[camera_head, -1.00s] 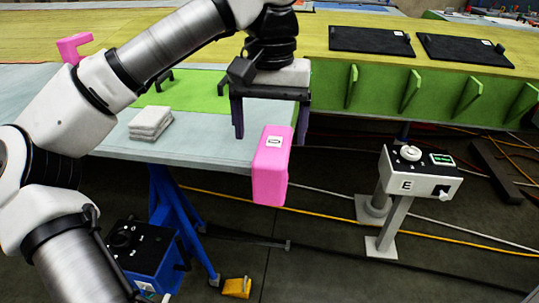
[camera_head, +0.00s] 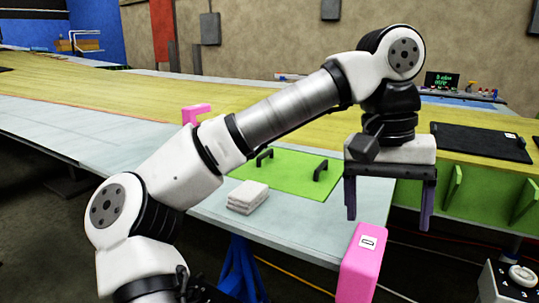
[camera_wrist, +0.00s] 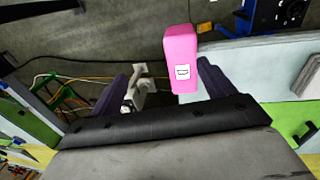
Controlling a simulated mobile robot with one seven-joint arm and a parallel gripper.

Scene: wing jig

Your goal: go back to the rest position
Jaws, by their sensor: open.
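My gripper (camera_head: 390,215) is open and empty in the head view, its two purple fingers pointing down and spread wide. It hangs above the right end of the work table, over a pink block (camera_head: 362,265) with a white label at the table's corner. In the wrist view, the pink block (camera_wrist: 181,58) shows beyond the fingers, in the gap between them as seen from there. The fingers are apart from it. My arm reaches across the head view from the lower left.
A green mat (camera_head: 290,170) with two black handles and a stack of white cloths (camera_head: 248,196) lie on the table. A pink bracket (camera_head: 196,113) stands further back. A black panel (camera_head: 480,143) lies right of my gripper. A control box (camera_head: 510,280) stands at lower right.

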